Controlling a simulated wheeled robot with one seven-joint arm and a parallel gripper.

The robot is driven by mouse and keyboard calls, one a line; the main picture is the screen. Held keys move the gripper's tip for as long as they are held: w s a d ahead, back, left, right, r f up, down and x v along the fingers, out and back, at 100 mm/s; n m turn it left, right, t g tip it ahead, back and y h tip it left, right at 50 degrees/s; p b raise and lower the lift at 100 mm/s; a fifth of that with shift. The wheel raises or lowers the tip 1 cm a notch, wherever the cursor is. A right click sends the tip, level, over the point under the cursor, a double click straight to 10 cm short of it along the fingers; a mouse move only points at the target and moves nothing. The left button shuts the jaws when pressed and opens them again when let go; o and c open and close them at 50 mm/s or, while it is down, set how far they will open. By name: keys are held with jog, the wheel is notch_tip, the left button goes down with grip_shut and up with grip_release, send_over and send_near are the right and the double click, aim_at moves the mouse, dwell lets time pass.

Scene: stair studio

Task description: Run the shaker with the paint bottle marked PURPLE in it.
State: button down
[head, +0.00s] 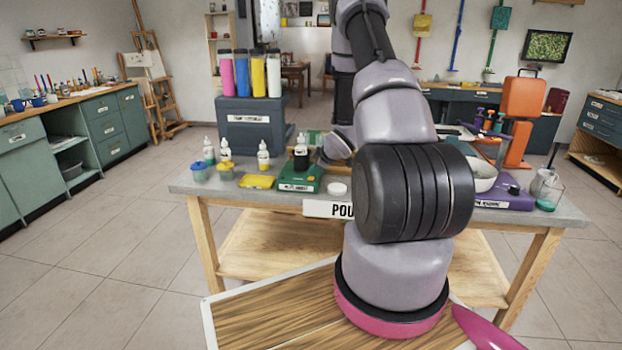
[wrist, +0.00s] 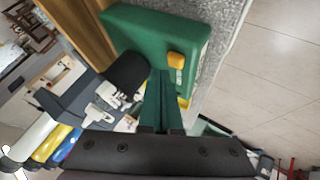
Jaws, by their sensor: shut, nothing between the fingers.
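A green machine with a white label (head: 297,180), apparently the shaker, sits on the grey table. Its label is too small to read. A dark bottle with a white cap (head: 301,153) stands upright at it; its marking is unreadable. In the wrist view the green machine (wrist: 150,28) has a yellow button (wrist: 176,60), and a dark body, likely the bottle (wrist: 126,70), is beside it. My gripper (wrist: 160,76) is shut and empty, its fingertips close to the button; I cannot tell if they touch.
Several white-capped bottles (head: 263,155), paint pots (head: 200,171) and a yellow tray (head: 258,182) stand left of the machine. A purple machine (head: 502,198) and a white bowl (head: 481,176) stand right.

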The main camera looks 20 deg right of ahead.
jog(key=shift+f, duration=0.35)
